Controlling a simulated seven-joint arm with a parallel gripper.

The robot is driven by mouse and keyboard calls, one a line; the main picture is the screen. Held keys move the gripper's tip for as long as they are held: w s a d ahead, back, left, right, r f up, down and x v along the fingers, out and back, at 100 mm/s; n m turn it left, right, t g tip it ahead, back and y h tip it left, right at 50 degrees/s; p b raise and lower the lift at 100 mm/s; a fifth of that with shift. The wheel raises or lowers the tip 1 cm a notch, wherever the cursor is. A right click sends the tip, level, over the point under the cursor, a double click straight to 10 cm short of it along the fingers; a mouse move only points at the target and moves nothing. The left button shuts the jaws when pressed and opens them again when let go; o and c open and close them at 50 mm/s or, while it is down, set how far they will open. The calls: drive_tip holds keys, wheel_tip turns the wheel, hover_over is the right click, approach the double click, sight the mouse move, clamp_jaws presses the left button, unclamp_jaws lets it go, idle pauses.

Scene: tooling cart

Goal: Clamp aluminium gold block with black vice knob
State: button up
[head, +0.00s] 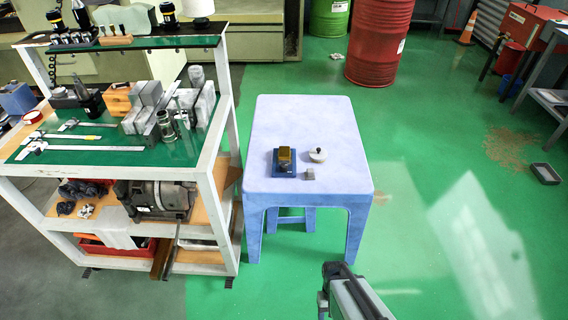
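A small blue vice (284,172) stands on the pale blue-white table (340,125), left of the table's middle near the front. A gold block (286,154) sits upright at the vice; I cannot tell whether the jaws touch it. A white round piece with a black knob (318,154) lies on the table just right of the vice. Whether this is the vice's own knob is unclear; no other black knob can be made out. My gripper (326,300) is low in the picture, in front of the table and apart from these things. Its fingers are too unclear to read.
A small grey block (309,174) lies right of the vice. A tooling cart (226,130) with calipers, metal blocks and tools stands close on the table's left. The table's back and right are clear. Red (378,45) and green (328,18) drums stand behind.

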drive_tip(key=w+a+r+t, duration=0.1)
drive_tip(key=w+a+r, duration=0.1)
drive_tip(key=w, duration=0.5)
drive_tip(key=w+a+r+t, duration=0.2)
drive_tip(key=w+r, duration=0.1)
drive_tip(key=w, duration=0.5)
wheel_tip(320, 180, up, 29)
drive_tip(key=n+t, duration=0.3)
drive_tip(key=n, duration=0.2)
hover_over(284, 165)
wheel_tip(284, 165, down, 13)
drive_tip(key=shift+f, duration=0.15)
drive_tip(key=shift+c, duration=0.2)
